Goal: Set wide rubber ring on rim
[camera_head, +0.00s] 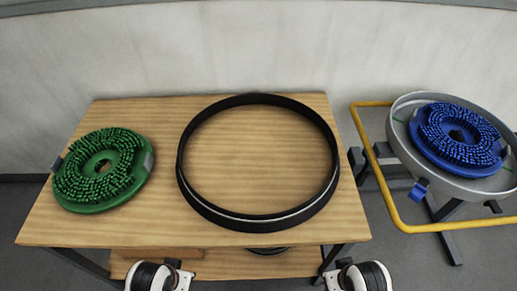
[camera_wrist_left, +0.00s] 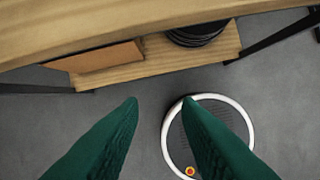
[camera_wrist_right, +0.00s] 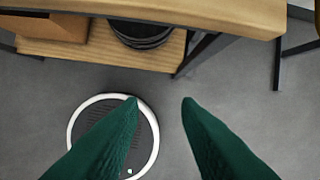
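The wide rubber ring (camera_head: 184,190) is a large black hoop with a thin pale line along its lower inner side. It lies flat on the wooden table in the head view. A round grey metal tank with an open rim (camera_head: 397,148) stands to the right of the table and holds a blue bristle brush (camera_head: 437,148). My left gripper (camera_wrist_left: 160,100) and my right gripper (camera_wrist_right: 160,100) have green fingers spread apart with nothing between them. Both are in front of the table's near edge, apart from the ring. Their fingertips are not clear in the head view.
A green round brush (camera_head: 75,186) lies on the left of the wooden table (camera_head: 160,235). A yellow tube frame (camera_head: 379,180) surrounds the tank's stand. Black round items (camera_wrist_left: 197,36) and a brown box (camera_wrist_left: 105,58) sit on the lower shelf. A wall stands behind.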

